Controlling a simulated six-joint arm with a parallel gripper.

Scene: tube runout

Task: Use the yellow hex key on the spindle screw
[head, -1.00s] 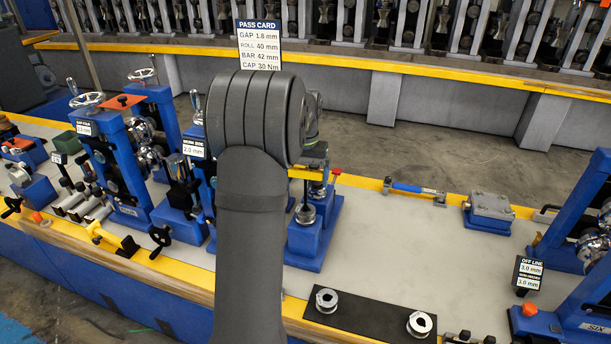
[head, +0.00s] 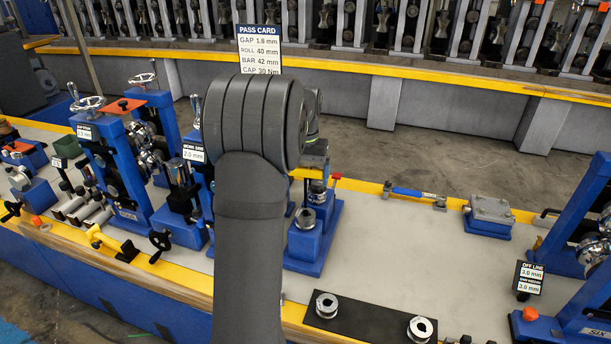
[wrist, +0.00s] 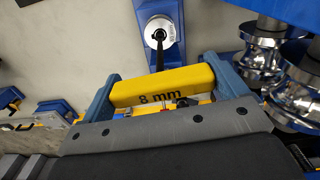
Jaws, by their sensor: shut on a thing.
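The yellow hex key (wrist: 163,87), marked 8 mm, lies across my gripper (wrist: 165,94) in the wrist view, its handle clamped between the two blue-grey fingers. Its black shaft (wrist: 159,56) runs from the handle towards a round silver spindle top (wrist: 160,30) on a blue mount (wrist: 147,9). The shaft end overlaps the dark centre of that top; I cannot tell whether it sits in the screw. In the head view my arm hides most of the gripper.
Shiny steel rolls (wrist: 262,52) stand close to the right of the gripper in the wrist view. In the head view, a black mat (head: 370,328) with two silver collars lies at the front.

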